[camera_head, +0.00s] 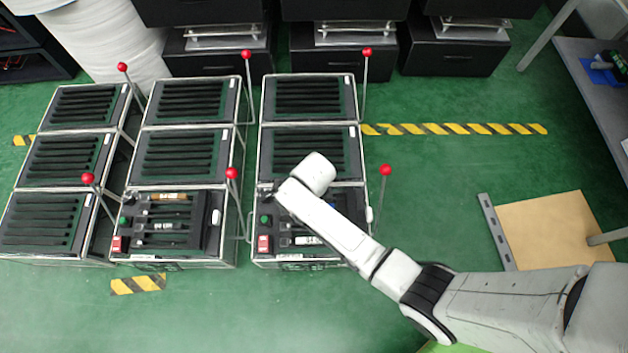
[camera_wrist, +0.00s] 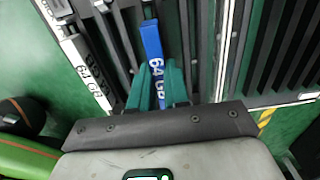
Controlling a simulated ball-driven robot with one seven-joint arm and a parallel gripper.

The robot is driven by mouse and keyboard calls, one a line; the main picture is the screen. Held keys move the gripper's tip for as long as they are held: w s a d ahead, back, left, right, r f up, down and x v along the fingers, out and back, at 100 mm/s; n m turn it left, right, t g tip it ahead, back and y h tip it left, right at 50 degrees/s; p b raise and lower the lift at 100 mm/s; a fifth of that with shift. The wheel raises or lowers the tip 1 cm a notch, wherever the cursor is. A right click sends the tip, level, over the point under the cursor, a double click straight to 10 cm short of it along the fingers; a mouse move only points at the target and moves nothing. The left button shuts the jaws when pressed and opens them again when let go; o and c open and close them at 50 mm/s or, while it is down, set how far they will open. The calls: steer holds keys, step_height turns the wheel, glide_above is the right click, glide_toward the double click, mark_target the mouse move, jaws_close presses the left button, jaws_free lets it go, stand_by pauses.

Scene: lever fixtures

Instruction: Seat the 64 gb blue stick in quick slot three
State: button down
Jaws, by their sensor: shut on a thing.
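The blue stick (camera_wrist: 152,42), lettered "64 GB", stands between the green fingertips of my gripper (camera_wrist: 158,84) in the wrist view. The fingers are closed on its two sides. Its far end lies among the dark rails of a slotted fixture; I cannot tell whether it is seated in a slot or held above. A white stick (camera_wrist: 88,72), also lettered "64 GB", lies to its left in the wrist view. In the head view my arm reaches over the front right fixture (camera_head: 330,262), hiding much of its slots and the blue stick. No slot number is readable.
Several red-knobbed levers (camera_head: 385,170) stand beside the fixtures. A red switch (camera_head: 264,243) and a green button (camera_head: 265,219) sit on the front right fixture.

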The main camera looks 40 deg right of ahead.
steer(key=shift+f+b, duration=0.5)
steer(key=shift+f, duration=0.45)
steer(key=c, duration=1)
jaws_free()
step_height(320, 180, up, 11)
steer(key=p, duration=0.5)
steer(key=shift+f+p, duration=0.1)
steer(key=shift+p, duration=0.3)
